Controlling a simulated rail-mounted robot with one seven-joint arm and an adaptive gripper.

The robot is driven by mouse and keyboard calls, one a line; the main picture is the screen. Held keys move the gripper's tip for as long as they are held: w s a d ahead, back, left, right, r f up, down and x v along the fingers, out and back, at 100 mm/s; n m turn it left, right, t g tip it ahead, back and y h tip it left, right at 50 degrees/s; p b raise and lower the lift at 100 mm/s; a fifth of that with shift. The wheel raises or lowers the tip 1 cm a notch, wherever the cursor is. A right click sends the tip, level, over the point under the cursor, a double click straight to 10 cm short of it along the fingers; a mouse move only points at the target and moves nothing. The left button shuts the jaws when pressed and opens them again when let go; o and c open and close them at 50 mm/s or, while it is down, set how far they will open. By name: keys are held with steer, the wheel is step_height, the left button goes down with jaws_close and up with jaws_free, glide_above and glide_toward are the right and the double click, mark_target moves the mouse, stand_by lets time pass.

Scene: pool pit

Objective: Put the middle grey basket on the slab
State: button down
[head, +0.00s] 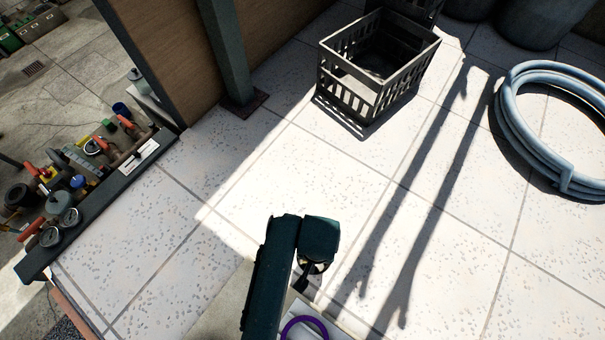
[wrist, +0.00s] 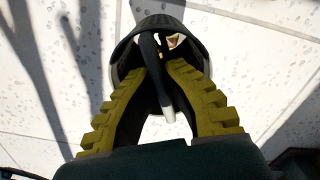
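My gripper (head: 313,266) hangs over the pale paving at bottom centre in the head view, mostly hidden by my dark wrist. In the wrist view its yellow ridged fingers (wrist: 162,68) close in on the upright dark handle of a small round dark grey basket (wrist: 128,44). The basket's rim curves around beyond the fingertips. It shows as a small dark round piece below my wrist in the head view (head: 318,267). Whether it touches the surface below is unclear. Pale speckled paving (head: 290,180) is the only slab-like surface I can make out clearly.
A large dark slatted crate (head: 367,98) stands at top centre, with another behind it. A coiled blue hose (head: 508,115) lies at right. A tray of valves and tools (head: 85,200) is at left, near a post (head: 224,50). A purple ring (head: 306,319) shows at the bottom. The middle paving is clear.

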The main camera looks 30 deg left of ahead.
steer(key=s+a+r+n, duration=0.2)
steer(key=s+a+n, duration=0.3)
steer(key=s+n, duration=0.6)
steer(key=s+a+r+n, duration=0.2)
steer(key=s+a+n, duration=0.3)
steer(key=s+n, duration=0.55)
step_height(320, 180, down, 7)
steer(key=shift+d, duration=0.15)
steer(key=shift+w+f+n, duration=0.1)
steer(key=shift+f+n, duration=0.15)
steer(key=shift+f, duration=0.45)
steer(key=c, duration=1.2)
jaws_free()
steer(key=shift+o, duration=0.2)
step_height(320, 180, up, 12)
